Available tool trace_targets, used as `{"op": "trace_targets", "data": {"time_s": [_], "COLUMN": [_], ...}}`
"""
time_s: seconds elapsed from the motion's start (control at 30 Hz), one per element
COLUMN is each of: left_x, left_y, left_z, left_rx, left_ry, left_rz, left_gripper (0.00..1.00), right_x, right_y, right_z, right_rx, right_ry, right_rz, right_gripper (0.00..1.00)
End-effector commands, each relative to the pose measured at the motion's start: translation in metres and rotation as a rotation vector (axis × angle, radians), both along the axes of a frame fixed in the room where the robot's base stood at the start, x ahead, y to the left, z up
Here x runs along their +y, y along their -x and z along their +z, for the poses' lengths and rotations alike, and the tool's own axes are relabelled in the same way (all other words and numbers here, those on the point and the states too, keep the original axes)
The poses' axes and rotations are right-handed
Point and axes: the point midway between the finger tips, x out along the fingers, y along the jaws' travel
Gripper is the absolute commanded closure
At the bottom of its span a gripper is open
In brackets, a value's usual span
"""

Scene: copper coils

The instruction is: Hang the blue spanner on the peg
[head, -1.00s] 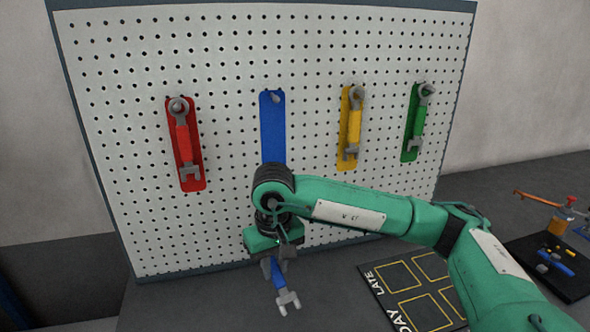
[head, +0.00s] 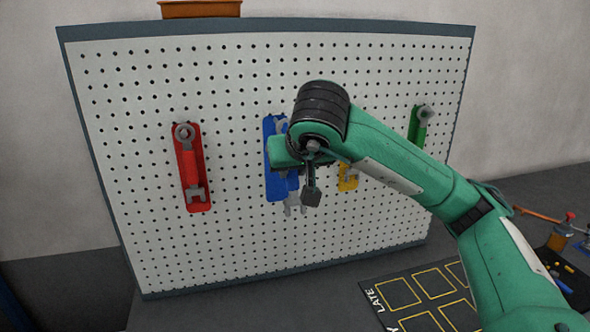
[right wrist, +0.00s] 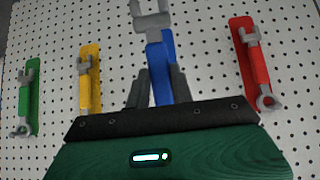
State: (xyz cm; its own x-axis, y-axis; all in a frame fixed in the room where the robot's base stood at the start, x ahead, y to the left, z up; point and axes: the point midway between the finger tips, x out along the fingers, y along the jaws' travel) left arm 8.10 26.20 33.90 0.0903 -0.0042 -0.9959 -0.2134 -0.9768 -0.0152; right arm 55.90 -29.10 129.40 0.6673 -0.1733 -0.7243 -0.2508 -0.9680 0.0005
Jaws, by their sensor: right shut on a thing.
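My right gripper (head: 303,186) is shut on the blue spanner (head: 292,183) in front of the blue backing strip (head: 272,135) on the pegboard. The spanner hangs roughly upright, its grey open jaw (head: 293,208) pointing down. A grey part shows near the top of the strip; my wrist partly covers it, and I cannot tell whether the ring end is around the peg. In the right wrist view the spanner (right wrist: 160,65) stands between the fingers, its open jaw at the top; its ring end is hidden. My left gripper is not in view.
A red spanner (head: 188,162) hangs to the left on the pegboard (head: 235,235). The yellow spanner (head: 348,178) is mostly behind my arm, and the green one (head: 418,120) is partly covered. A marked dark mat (head: 378,292) lies on the table below. An orange-brown box (head: 200,9) shows above the board.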

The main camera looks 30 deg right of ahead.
Motion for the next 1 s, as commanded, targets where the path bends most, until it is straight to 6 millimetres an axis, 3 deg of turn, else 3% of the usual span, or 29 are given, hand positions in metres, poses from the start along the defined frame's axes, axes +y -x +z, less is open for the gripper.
{"op": "trace_targets", "data": {"time_s": [1.0], "left_x": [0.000], "left_y": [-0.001], "left_z": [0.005], "left_rx": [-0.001], "left_ry": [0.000], "left_rz": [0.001], "left_gripper": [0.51], "right_x": [-0.015], "right_y": [-0.060], "right_z": [-0.005], "right_rx": [0.001], "right_ry": [-0.003], "right_rz": [0.001], "right_gripper": [1.00]}}
